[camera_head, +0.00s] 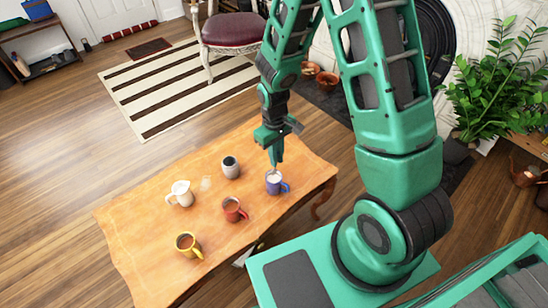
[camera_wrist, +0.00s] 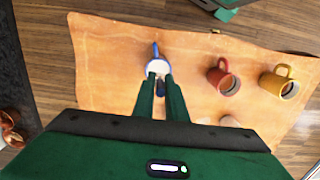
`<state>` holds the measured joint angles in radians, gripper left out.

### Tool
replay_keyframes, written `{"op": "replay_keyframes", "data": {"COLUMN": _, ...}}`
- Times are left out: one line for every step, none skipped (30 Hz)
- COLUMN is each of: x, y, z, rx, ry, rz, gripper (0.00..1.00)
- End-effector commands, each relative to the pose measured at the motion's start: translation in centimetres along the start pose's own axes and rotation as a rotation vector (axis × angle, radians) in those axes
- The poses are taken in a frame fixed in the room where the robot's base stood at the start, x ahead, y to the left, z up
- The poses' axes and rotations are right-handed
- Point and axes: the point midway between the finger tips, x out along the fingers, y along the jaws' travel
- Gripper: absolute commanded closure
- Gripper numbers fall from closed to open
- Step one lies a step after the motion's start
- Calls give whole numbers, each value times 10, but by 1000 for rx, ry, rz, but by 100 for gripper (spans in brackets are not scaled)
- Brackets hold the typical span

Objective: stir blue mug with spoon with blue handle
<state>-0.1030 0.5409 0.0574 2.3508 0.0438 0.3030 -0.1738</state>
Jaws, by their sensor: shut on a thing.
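The blue mug (camera_head: 285,187) stands upright near the right end of the wooden table, with pale contents or a pale inside showing. My gripper (camera_head: 274,164) points down right above it. In the wrist view my gripper (camera_wrist: 161,82) is shut on the spoon with blue handle (camera_wrist: 160,87), of which a short dark blue piece shows between the fingers. The blue mug (camera_wrist: 155,50) is just beyond the fingertips, its handle pointing to the top of the picture. The spoon's lower end seems to be at or in the mug's mouth; its depth is hidden.
A red mug (camera_head: 232,211) stands nearest the blue mug, left of it. A grey mug (camera_head: 231,169), a white jug (camera_head: 181,194) and a yellow mug (camera_head: 188,246) stand farther left. A faint clear thing (camera_head: 206,183) lies between jug and grey mug. The table's (camera_head: 140,235) left end is bare.

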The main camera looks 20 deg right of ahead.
Motion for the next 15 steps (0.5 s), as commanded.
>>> {"op": "replay_keyframes", "data": {"x": 0, "y": 0, "z": 0, "rx": 0, "ry": 0, "rz": 0, "gripper": 100}}
{"op": "replay_keyframes", "data": {"x": 0, "y": 0, "z": 0, "rx": 0, "ry": 0, "rz": 0, "gripper": 100}}
{"op": "replay_keyframes", "data": {"x": 0, "y": 0, "z": 0, "rx": 0, "ry": 0, "rz": 0, "gripper": 100}}
{"op": "replay_keyframes", "data": {"x": 0, "y": 0, "z": 0, "rx": 0, "ry": 0, "rz": 0, "gripper": 100}}
{"op": "replay_keyframes", "data": {"x": 0, "y": 0, "z": 0, "rx": 0, "ry": 0, "rz": 0, "gripper": 100}}
{"op": "replay_keyframes", "data": {"x": -1, "y": 0, "z": 0, "rx": 0, "ry": 0, "rz": 0, "gripper": 100}}
{"op": "replay_keyframes", "data": {"x": -1, "y": 0, "z": 0, "rx": 0, "ry": 1, "rz": 0, "gripper": 100}}
{"op": "replay_keyframes", "data": {"x": -2, "y": 0, "z": 0, "rx": 0, "ry": 1, "rz": 0, "gripper": 100}}
{"op": "replay_keyframes", "data": {"x": -4, "y": 0, "z": 0, "rx": 0, "ry": 1, "rz": 0, "gripper": 100}}
{"op": "replay_keyframes", "data": {"x": -6, "y": 0, "z": 0, "rx": 0, "ry": 1, "rz": 0, "gripper": 100}}
{"op": "replay_keyframes", "data": {"x": -8, "y": 0, "z": 0, "rx": 0, "ry": 2, "rz": 0, "gripper": 100}}
{"op": "replay_keyframes", "data": {"x": -11, "y": 0, "z": 0, "rx": 0, "ry": 2, "rz": 0, "gripper": 100}}
{"op": "replay_keyframes", "data": {"x": -14, "y": 0, "z": 0, "rx": 0, "ry": 2, "rz": 0, "gripper": 100}}
{"op": "replay_keyframes", "data": {"x": -16, "y": 0, "z": 0, "rx": 0, "ry": 3, "rz": 0, "gripper": 100}}
{"op": "replay_keyframes", "data": {"x": -20, "y": 0, "z": 1, "rx": 0, "ry": 3, "rz": 0, "gripper": 100}}
